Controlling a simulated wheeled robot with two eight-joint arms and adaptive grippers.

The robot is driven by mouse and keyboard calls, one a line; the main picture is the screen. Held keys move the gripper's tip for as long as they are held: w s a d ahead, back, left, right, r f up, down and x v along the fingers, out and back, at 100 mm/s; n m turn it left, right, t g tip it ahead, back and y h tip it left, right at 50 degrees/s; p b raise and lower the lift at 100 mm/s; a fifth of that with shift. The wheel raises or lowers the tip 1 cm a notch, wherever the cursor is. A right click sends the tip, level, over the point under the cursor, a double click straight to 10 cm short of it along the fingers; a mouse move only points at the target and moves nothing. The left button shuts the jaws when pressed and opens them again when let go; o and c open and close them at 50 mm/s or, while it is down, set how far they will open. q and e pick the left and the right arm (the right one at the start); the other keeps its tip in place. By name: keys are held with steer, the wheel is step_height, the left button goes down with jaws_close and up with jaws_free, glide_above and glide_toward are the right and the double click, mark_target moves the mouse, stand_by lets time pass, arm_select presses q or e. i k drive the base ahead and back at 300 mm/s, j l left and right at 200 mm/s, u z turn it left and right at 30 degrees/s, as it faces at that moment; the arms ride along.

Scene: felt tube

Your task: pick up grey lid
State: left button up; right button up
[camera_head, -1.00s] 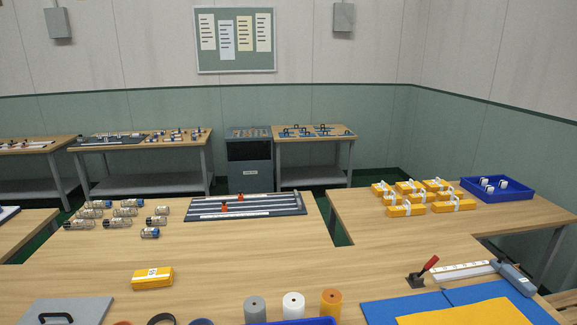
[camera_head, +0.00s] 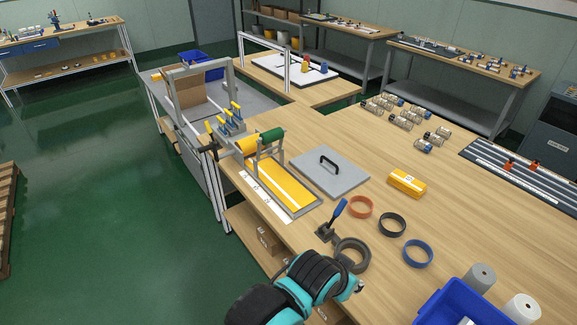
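The grey lid (camera_head: 313,178) looks like a flat grey square plate with a black arched handle (camera_head: 329,164). It lies flat on the wooden table in the middle of the head view, and nothing covers it. A teal and black arm of mine, seemingly the left, comes in at the bottom. Its gripper end (camera_head: 359,286) is near the table's front edge, well short of the lid and apart from it. The fingers are too small and hidden to read. My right gripper is not in view.
Left of the lid is a frame with a yellow strip (camera_head: 280,187) and yellow and green rollers (camera_head: 262,142). Toward me are a blue-handled clamp (camera_head: 326,230), a grey ring (camera_head: 352,254) and orange, black and blue rings.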

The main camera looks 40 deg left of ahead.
mark_target(333, 174)
steer(key=k+l+u, duration=0.1)
steer(key=u, duration=0.3)
steer(key=k+u, duration=0.1)
steer(key=u, duration=0.25)
steer(key=k+l+u, duration=0.1)
steer(key=u, duration=0.3)
steer(key=i, duration=0.3)
steer(key=k+z, duration=0.55)
steer(key=i+j+z, duration=0.15)
steer(key=j+z, duration=0.15)
steer(key=z, duration=0.15)
steer(key=i+j+z, duration=0.15)
steer(key=j+z, duration=0.25)
steer(key=i+j+z, duration=0.1)
steer(key=j+z, duration=0.15)
steer(key=z, duration=0.2)
steer(key=j+z, duration=0.1)
steer(key=j, duration=0.65)
steer(key=j+z, duration=0.1)
steer(key=j, duration=0.7)
steer(key=k, duration=0.05)
